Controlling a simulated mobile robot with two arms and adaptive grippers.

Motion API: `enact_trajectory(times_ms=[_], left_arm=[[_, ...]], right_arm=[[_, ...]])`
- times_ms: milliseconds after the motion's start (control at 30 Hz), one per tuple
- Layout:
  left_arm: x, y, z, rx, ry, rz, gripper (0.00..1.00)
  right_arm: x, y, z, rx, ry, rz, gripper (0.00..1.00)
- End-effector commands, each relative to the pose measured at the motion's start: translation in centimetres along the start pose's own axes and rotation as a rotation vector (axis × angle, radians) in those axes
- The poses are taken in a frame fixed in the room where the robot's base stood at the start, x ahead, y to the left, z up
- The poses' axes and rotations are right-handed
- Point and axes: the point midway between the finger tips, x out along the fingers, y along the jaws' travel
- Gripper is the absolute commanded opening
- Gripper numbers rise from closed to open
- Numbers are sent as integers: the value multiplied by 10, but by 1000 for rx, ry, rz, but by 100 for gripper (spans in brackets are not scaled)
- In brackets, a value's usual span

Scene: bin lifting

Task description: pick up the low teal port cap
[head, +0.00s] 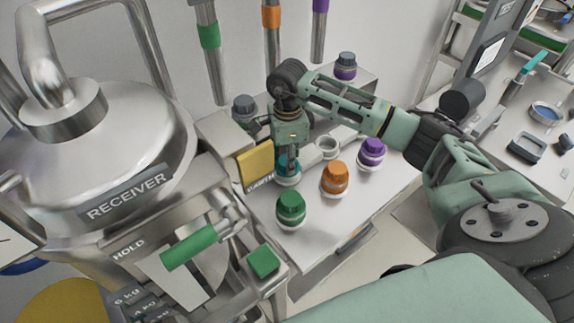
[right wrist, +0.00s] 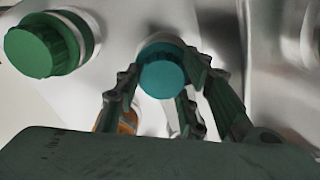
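The low teal port cap (right wrist: 163,70) sits on its white collar and shows between the fingers of my right gripper (right wrist: 163,78) in the right wrist view. The fingers are parted on either side of the cap, close to its rim; I cannot tell whether they touch it. In the head view my right gripper (head: 289,162) points down over the teal cap (head: 284,176), hiding much of it. The cap is still on its port. My left gripper is not in view.
A green cap (head: 290,208), an orange cap (head: 335,178) and a purple cap (head: 371,153) stand close by on the metal top. A yellow plate (head: 254,166) stands left of the gripper. An open port (head: 327,146) lies behind. The receiver vessel (head: 110,150) fills the left.

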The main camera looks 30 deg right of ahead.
Motion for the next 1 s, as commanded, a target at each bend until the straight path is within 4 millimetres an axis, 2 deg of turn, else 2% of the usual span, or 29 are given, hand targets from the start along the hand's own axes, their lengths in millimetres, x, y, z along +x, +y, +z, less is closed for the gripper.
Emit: enact_trajectory(times_ms=[33,367,733,867,967,1000], left_arm=[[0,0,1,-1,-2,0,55],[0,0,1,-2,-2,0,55],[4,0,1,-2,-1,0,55],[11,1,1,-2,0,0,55],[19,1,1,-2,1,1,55],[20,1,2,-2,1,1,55]], right_arm=[[0,0,0,0,1,1,28],[0,0,0,0,1,1,1],[-6,0,0,-1,0,-1,0],[-21,-1,0,-1,0,-3,0],[-40,-2,0,-1,-2,-6,0],[-43,5,-4,-1,1,-2,0]])
